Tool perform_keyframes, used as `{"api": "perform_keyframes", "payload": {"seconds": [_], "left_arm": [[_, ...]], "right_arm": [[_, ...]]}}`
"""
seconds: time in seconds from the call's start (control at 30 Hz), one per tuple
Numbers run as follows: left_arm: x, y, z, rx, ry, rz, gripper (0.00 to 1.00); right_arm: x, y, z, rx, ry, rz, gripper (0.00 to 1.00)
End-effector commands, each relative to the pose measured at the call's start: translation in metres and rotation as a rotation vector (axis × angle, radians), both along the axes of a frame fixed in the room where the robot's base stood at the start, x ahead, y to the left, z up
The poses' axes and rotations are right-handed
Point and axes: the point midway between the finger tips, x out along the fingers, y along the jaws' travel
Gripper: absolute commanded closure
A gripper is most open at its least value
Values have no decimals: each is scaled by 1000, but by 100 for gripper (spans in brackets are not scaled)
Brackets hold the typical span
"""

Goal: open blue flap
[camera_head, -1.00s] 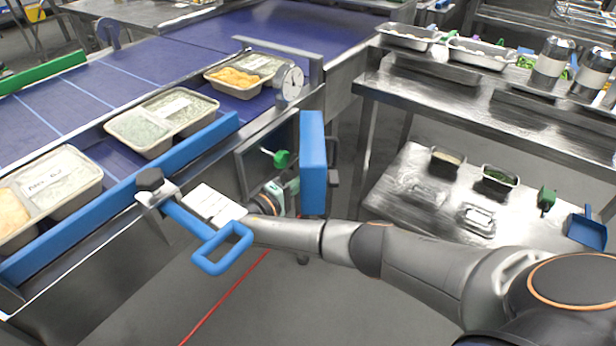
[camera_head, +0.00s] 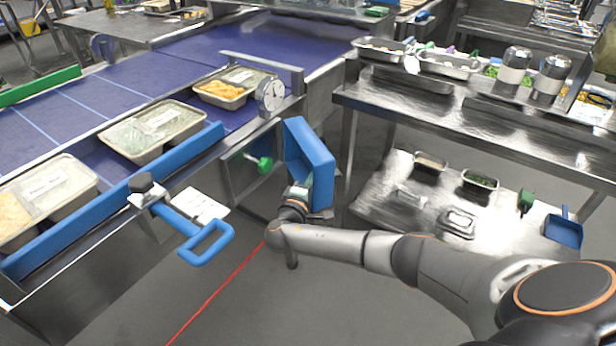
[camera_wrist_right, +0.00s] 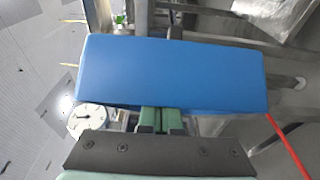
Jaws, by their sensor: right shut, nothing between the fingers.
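The blue flap (camera_head: 312,160) stands at the end of the conveyor's side frame, turned at an angle to it, with its wide face and a raised rim showing. In the right wrist view the flap (camera_wrist_right: 170,72) fills the middle as a smooth blue panel. My right gripper (camera_head: 300,188) is low at the flap's left side. Its green fingers (camera_wrist_right: 160,121) are together, empty, at the flap's lower edge; I cannot tell for sure whether they touch it. My left gripper is not in view.
The conveyor (camera_head: 60,130) carries filled trays (camera_head: 155,130) behind a blue side rail (camera_head: 120,195). A blue loop handle (camera_head: 207,243) juts out from its frame. A round dial (camera_head: 271,95) is above the flap. A steel table (camera_head: 450,110) stands to the right.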

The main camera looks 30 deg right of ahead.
Motion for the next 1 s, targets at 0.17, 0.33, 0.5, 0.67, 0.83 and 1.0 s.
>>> {"api": "perform_keyframes", "payload": {"seconds": [0.17, 0.33, 0.5, 0.67, 0.83, 1.0], "left_arm": [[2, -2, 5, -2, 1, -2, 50], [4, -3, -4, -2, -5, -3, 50], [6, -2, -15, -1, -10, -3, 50], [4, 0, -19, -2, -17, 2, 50], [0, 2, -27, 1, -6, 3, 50], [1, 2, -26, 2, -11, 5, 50]], "right_arm": [[-2, -34, 1, -5, 4, 157, 100], [3, -59, -3, -5, 3, 301, 100], [11, -79, -4, -4, 1, 421, 100], [18, -90, -3, -1, -2, 446, 100], [22, -98, -1, 1, 0, 444, 100], [24, -102, 0, 1, 0, 443, 100]]}}
